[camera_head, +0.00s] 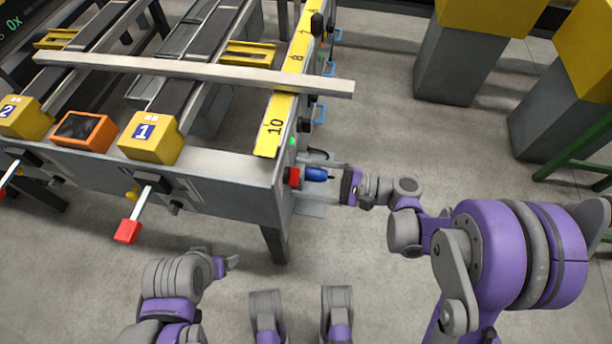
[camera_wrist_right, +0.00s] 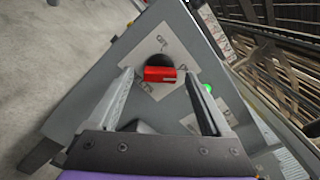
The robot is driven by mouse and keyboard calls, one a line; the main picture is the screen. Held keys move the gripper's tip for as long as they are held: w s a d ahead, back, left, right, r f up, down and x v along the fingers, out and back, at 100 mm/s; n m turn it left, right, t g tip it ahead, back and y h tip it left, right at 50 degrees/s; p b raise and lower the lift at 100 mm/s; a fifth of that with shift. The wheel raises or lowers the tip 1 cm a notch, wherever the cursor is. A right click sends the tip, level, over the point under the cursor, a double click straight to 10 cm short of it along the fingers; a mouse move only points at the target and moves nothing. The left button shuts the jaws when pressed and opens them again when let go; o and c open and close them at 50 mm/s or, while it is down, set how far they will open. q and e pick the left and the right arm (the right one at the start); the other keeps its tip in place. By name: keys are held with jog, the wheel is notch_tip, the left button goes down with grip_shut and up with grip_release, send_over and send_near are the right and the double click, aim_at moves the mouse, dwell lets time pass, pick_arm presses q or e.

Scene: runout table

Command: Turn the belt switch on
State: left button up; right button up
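The belt switch (camera_head: 293,177) is a small red handle on the end face of the table frame. In the right wrist view the red handle (camera_wrist_right: 160,74) sits on a round black base on a light label plate, its bar lying roughly across the picture. The small markings on the plate are hard to read. My right gripper (camera_head: 308,184) is open in front of the switch. In the wrist view its two fingers stand apart, one on each side of the handle, with no clear contact. My left gripper (camera_head: 232,262) is low at the front; its finger opening is unclear.
A green light (camera_wrist_right: 207,88) glows beside the switch. A blue object (camera_head: 318,174) shows near the right fingers. Yellow blocks 1 (camera_head: 150,138) and 2 (camera_head: 22,118) and an orange box (camera_head: 84,131) are on the table's front. A red-tipped lever (camera_head: 128,231) sticks out in front.

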jog(key=p+v, duration=0.1)
jog(key=v, duration=1)
jog(key=shift+a, duration=0.1)
